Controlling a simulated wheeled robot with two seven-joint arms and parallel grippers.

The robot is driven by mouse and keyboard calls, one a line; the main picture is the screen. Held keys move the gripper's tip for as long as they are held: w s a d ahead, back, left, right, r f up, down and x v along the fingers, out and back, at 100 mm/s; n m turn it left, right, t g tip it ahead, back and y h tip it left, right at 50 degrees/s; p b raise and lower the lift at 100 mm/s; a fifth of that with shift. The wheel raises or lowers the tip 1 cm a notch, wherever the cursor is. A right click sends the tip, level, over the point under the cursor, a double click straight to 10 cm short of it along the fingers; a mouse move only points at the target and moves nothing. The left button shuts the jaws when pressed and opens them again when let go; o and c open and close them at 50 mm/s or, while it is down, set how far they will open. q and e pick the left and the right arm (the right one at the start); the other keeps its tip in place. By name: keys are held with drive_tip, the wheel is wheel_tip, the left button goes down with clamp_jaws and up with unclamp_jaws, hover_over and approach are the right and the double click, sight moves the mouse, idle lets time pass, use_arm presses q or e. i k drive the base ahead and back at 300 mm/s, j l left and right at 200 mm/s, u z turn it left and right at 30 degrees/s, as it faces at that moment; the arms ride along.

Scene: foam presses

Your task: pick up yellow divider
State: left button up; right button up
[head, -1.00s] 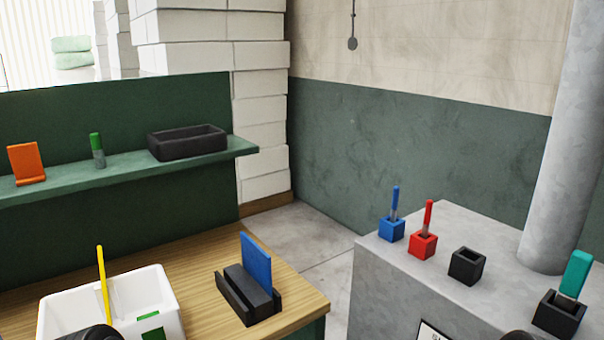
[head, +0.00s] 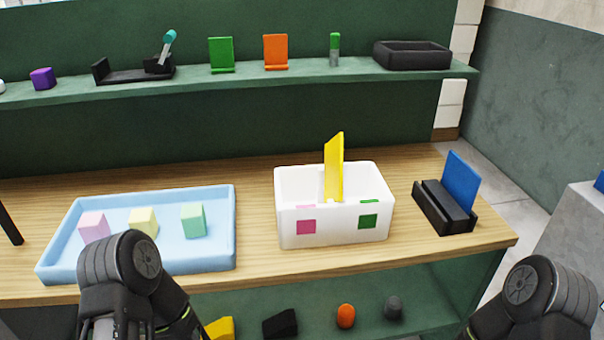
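The yellow divider (head: 334,168) is a thin upright plate standing in the white box (head: 290,228) on the wooden table. Its upper part rises above the box rim, and its lower part is hidden by the front wall. The box front has a pink square at left and a green square at right. Parts of both my arms show at the bottom of the head view, left and right of the box. Both are apart from the divider. The gripper fingers of both arms are out of view.
A light blue tray (head: 60,272) with pink, yellow and green blocks lies left of the box. A black holder (head: 440,212) with a blue plate (head: 461,181) stands to its right. A green shelf (head: 300,77) with several items runs behind. Several objects lie on the lower shelf (head: 375,290).

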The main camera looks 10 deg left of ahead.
sight(334, 148)
drive_tip(key=i+l+z, duration=0.25)
drive_tip(key=l, duration=0.15)
drive_tip(key=l+z, duration=0.25)
drive_tip(key=i+l+z, duration=0.25)
drive_tip(key=l, duration=0.15)
